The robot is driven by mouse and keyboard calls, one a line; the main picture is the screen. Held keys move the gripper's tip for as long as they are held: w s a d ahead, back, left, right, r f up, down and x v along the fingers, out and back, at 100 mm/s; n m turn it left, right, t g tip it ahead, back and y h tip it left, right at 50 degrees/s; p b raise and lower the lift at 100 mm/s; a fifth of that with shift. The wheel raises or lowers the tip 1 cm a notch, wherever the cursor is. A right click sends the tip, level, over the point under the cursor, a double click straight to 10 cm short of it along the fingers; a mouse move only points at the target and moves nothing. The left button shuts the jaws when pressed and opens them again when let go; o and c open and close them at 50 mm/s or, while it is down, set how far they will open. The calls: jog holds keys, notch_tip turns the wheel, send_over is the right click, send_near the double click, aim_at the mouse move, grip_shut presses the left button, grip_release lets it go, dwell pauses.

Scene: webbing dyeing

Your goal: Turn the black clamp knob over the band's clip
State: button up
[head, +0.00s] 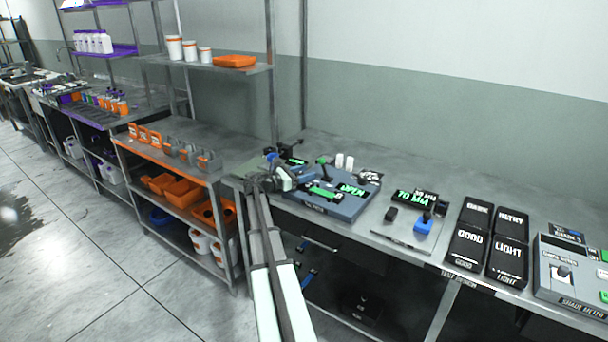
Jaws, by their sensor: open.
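A blue-grey fixture (345,208) with green labels sits on the grey bench, right of my arm. My arm reaches up from the bottom of the head view to the fixture's left end. My gripper (282,174) is small in the picture, open, at that left end. A dark part (291,149) stands just behind the gripper and may be the black clamp knob, but I cannot tell for sure. The band and its clip cannot be made out at this size. My arm hides part of the fixture's left side, and whether the gripper touches anything is unclear.
Right of the fixture, a grey plate holds a black block (391,214) and a blue piece (423,225). A rack with orange trays (183,192) is at left.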

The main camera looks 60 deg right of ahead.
jog(key=shift+c, duration=0.2)
jog(key=c, duration=0.9)
jog(key=shift+m+g+y, duration=0.3)
jog(key=shift+m+g, duration=0.1)
jog(key=shift+g, duration=0.1)
jog(key=m+g+y, duration=0.2)
jog(key=g, duration=0.1)
jog(key=shift+s+m, duration=0.1)
jog(key=shift+m, duration=0.2)
jog(key=shift+s+a+m+g+y, duration=0.1)
jog(key=shift+a+m+g+y, duration=0.05)
jog(key=shift+m+g+y, duration=0.65)
jog(key=shift+s+a+m+g+y, duration=0.15)
jog(key=shift+m+g+y, duration=0.4)
jog(key=shift+y, duration=0.5)
jog(key=shift+s+a+m+g+y, duration=0.1)
jog(key=shift+a+m+g+y, duration=0.05)
jog(key=shift+m+g+y, duration=0.65)
jog(key=shift+y, duration=0.25)
